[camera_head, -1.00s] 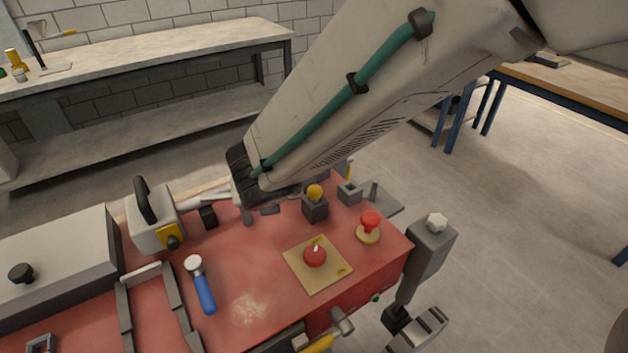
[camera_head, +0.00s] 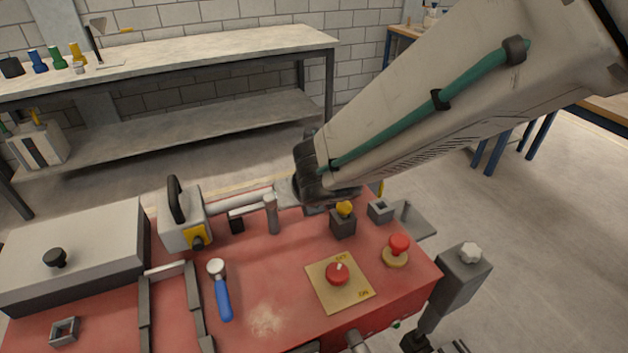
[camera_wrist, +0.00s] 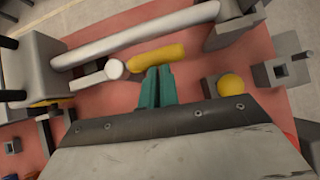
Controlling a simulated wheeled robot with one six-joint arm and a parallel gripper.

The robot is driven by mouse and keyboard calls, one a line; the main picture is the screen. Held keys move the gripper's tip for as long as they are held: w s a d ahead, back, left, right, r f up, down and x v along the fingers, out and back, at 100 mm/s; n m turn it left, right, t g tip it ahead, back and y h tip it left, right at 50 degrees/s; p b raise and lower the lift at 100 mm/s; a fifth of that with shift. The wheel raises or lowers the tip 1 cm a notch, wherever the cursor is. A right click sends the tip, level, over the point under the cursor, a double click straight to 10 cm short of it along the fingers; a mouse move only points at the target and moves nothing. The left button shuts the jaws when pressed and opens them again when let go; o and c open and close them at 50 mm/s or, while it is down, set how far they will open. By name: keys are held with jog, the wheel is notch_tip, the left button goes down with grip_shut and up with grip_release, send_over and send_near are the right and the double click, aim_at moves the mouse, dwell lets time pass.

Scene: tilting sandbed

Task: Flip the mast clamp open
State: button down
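A pale mast tube (camera_wrist: 135,35) runs from a grey box on the left to a grey bracket (camera_wrist: 232,28) on the right in the wrist view. It also shows in the head view (camera_head: 238,199). A yellow handle (camera_wrist: 157,56) lies beside the tube; I cannot tell for sure whether it belongs to the mast clamp. My gripper (camera_wrist: 157,72) has its teal fingers close together, with nothing visible between them. Their tips are right at the yellow handle; contact cannot be told. In the head view my arm hides the fingers and the yellow handle.
A grey post with a short arm (camera_head: 271,214) stands left of my gripper. A yellow ball knob on a dark block (camera_head: 343,222) is close on the right. A red mushroom button (camera_head: 398,245) and a red dial on a plate (camera_head: 338,273) are nearer the front.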

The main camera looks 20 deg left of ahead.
jog(key=shift+d, duration=0.15)
jog(key=s+d+f+v, duration=0.1)
jog(key=v, duration=1.2)
jog(key=shift+d+f, duration=0.3)
jog(key=shift+d, duration=0.05)
